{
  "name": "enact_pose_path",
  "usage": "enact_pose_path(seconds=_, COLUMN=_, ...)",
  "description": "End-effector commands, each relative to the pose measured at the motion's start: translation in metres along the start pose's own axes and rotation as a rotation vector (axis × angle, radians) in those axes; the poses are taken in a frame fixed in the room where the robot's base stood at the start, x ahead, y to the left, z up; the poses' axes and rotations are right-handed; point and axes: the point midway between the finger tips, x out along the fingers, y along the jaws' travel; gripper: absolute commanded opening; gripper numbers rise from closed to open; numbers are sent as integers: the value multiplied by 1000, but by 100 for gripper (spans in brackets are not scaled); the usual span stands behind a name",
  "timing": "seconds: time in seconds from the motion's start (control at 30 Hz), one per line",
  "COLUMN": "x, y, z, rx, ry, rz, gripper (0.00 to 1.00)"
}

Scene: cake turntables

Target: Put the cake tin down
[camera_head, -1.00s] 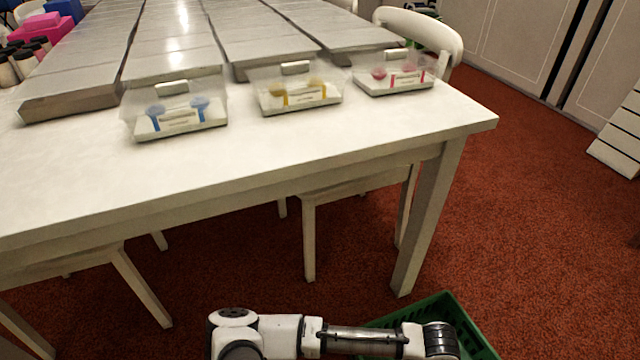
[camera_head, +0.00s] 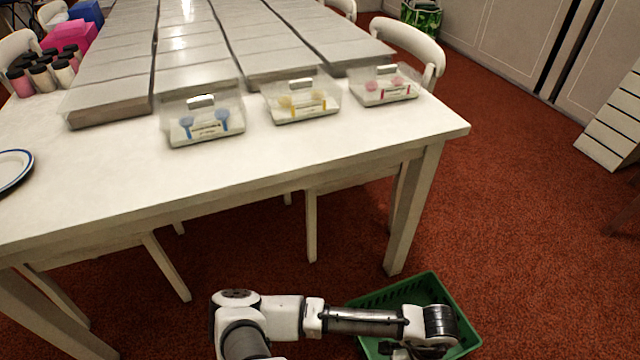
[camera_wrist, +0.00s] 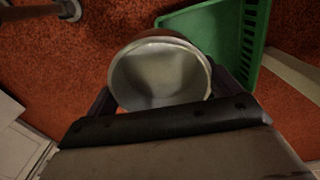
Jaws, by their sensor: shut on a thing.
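The cake tin (camera_wrist: 160,75) is a round, pale, open-topped tin in the wrist view, with its hollow inside facing the camera. My gripper (camera_wrist: 162,95) is shut on it, with a dark finger on either side. The tin is held over the red carpet, beside the green crate (camera_wrist: 217,30). In the head view my gripper (camera_head: 425,346) is at the bottom edge, in front of the green crate (camera_head: 408,290). The tin cannot be made out there.
A white table (camera_head: 110,175) fills the left and middle, its front strip partly clear. It bears grey slabs (camera_head: 190,45), three clear boxes with coloured items (camera_head: 205,122), several jars (camera_head: 45,72) and a blue-rimmed plate (camera_head: 12,168). Chairs stand around it. Open carpet (camera_head: 530,230) lies right.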

Motion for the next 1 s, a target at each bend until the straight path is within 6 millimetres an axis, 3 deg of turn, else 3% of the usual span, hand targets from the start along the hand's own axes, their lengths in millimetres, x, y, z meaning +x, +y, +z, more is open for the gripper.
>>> enact_pose_path(seconds=0.03, x=-26, y=0, z=0, rx=0, ry=0, rz=0, gripper=66)
enact_pose_path(seconds=0.23, x=-71, y=0, z=0, rx=0, ry=0, rz=0, gripper=66)
enact_pose_path(seconds=0.4, x=-91, y=0, z=0, rx=-2, ry=0, rz=0, gripper=66)
enact_pose_path(seconds=0.53, x=-89, y=-14, z=0, rx=-61, ry=2, rz=-2, gripper=66)
enact_pose_path(seconds=0.67, x=-77, y=-56, z=6, rx=-242, ry=4, rz=-7, gripper=66)
enact_pose_path(seconds=0.77, x=-66, y=-103, z=21, rx=-453, ry=8, rz=-10, gripper=66)
enact_pose_path(seconds=0.9, x=-47, y=-169, z=59, rx=-772, ry=9, rz=-10, gripper=66)
enact_pose_path(seconds=1.0, x=-35, y=-206, z=93, rx=-972, ry=6, rz=-7, gripper=66)
